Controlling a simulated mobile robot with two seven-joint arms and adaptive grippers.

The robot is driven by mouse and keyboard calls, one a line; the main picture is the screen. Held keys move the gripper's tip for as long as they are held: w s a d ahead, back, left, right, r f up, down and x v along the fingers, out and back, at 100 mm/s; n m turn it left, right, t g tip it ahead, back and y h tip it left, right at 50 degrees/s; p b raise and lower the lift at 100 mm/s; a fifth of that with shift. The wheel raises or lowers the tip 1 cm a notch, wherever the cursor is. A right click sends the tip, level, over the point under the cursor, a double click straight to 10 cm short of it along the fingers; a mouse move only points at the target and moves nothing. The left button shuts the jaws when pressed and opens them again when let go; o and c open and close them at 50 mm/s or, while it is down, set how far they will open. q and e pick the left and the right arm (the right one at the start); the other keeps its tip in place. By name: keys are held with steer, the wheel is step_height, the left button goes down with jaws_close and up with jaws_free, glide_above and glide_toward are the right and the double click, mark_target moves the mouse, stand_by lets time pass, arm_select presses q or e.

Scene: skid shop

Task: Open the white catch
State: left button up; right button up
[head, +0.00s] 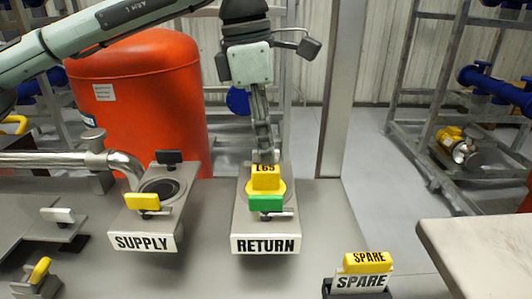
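A white catch (58,215) sits on a grey plate at the left edge, left of the SUPPLY block. My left gripper (264,155) points down over the RETURN block (265,244), well to the right of the white catch. Its fingers show edge-on, just behind a yellow piece marked L65 (266,178). I cannot tell whether the fingers hold that piece or only stand behind it. My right gripper is not in view.
The SUPPLY block (145,242) has a yellow handle (142,202) and a black one (169,157). A green handle (265,203) is on the RETURN block. A yellow SPARE piece (367,262) sits front right. A red tank (140,95) stands behind.

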arm_select(q)
steer(key=shift+r+p, duration=1.05)
steer(key=shift+r, duration=2.05)
steer(key=shift+n+b, duration=0.55)
steer(key=shift+n, duration=0.55)
steer(key=n+b, duration=0.1)
steer(key=n, duration=0.2)
steer(key=shift+r+t, duration=0.2)
steer(key=shift+t, duration=0.2)
steer(key=shift+r+n, duration=0.2)
steer(key=shift+n, duration=0.6)
